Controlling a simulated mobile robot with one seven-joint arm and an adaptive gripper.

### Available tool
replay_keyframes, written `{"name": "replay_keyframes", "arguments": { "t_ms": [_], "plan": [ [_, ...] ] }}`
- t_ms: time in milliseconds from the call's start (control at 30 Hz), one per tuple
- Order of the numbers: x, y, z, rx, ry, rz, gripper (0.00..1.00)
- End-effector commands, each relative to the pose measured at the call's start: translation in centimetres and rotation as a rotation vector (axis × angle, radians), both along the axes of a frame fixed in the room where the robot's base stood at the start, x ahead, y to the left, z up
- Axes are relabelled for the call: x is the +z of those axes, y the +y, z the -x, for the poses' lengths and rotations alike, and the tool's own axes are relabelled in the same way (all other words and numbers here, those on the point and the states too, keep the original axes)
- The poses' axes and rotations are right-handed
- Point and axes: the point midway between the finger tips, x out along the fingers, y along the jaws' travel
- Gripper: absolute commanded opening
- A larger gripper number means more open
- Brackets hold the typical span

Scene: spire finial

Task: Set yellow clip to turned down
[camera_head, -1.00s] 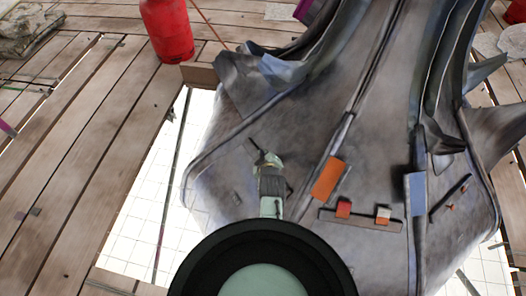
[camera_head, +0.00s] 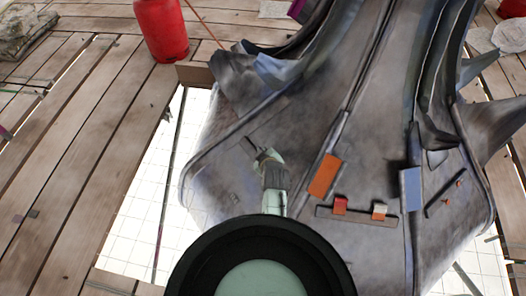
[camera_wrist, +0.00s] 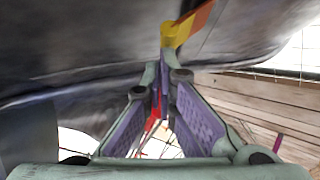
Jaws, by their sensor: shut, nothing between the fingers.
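The yellow clip (camera_wrist: 174,35) shows in the wrist view, just past my fingertips, against the grey metal surface. An orange piece (camera_wrist: 200,17) adjoins it at the upper right; I cannot tell whether they are one part. My gripper (camera_wrist: 158,78) is shut, with its purple-padded fingers together and nothing held. In the head view my gripper (camera_head: 266,157) is close over the left part of the grey finial (camera_head: 230,170). I cannot make out the yellow clip there. Whether the fingertips touch the clip is unclear.
Right of my gripper, the finial carries an orange plate (camera_head: 325,176), a red block (camera_head: 340,205), a small pale-and-orange block (camera_head: 379,211) and a blue plate (camera_head: 410,188). A red cylinder (camera_head: 162,30) stands on the plank deck (camera_head: 70,140). An opening (camera_head: 150,215) in the deck lies left of the finial.

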Motion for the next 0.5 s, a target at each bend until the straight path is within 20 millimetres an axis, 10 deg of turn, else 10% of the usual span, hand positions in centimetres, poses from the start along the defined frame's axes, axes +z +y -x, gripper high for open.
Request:
{"name": "replay_keyframes", "arguments": {
  "t_ms": [500],
  "plan": [
    [0.0, -1.2, -0.8, -0.003, 0.080, -0.120, 0.00]
  ]
}}
